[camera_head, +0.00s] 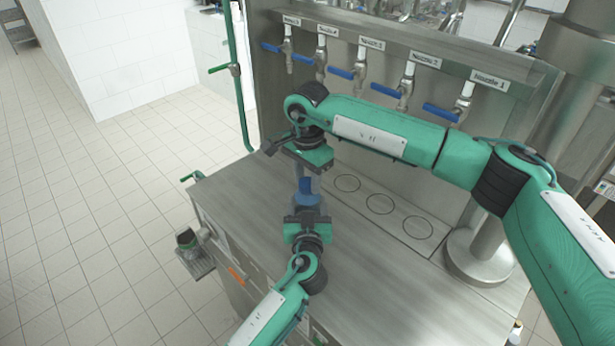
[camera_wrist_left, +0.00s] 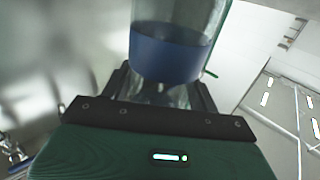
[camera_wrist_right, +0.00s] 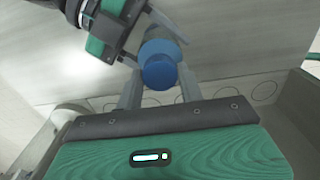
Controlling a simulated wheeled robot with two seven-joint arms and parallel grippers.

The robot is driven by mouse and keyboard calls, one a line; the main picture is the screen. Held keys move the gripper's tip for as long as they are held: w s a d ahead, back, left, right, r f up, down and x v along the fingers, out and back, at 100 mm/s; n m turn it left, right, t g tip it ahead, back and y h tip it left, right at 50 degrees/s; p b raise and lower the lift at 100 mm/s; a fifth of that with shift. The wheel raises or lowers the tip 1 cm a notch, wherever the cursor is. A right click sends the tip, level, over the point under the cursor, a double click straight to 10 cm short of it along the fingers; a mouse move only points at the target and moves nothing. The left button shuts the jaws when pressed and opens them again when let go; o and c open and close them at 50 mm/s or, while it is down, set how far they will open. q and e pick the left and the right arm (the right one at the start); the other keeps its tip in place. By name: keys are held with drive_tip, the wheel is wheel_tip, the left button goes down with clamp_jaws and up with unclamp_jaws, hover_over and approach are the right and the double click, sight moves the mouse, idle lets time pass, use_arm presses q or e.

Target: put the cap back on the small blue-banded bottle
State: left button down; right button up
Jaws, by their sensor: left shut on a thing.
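The small bottle with a blue band (camera_wrist_left: 168,55) is clear above the band in the left wrist view. My left gripper (camera_wrist_left: 160,90) is shut on it, and its top is outside that view. In the head view my left gripper (camera_head: 306,208) holds it above the counter, with blue (camera_head: 305,187) showing above the jaws. My right gripper (camera_head: 308,168) is just above, pointing down. In the right wrist view a round blue cap (camera_wrist_right: 158,74) lies between the fingertips of my right gripper (camera_wrist_right: 160,80). I cannot tell whether the fingers touch it or whether it meets the bottle.
The steel counter (camera_head: 250,200) has a plate with several marked circles (camera_head: 380,204) right of the grippers. Labelled nozzles with blue handles (camera_head: 340,73) line the back. A thick metal column (camera_head: 485,245) stands at the right. The counter's left front is bare.

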drive_tip(key=shift+c, duration=0.6)
drive_tip(key=m, duration=0.3)
drive_tip(key=shift+m, duration=0.4)
drive_tip(key=m, duration=1)
drive_tip(key=shift+m, duration=0.3)
drive_tip(key=m, duration=0.4)
drive_tip(key=o, duration=1.2)
drive_tip(key=shift+c, duration=0.2)
wheel_tip(320, 180, up, 12)
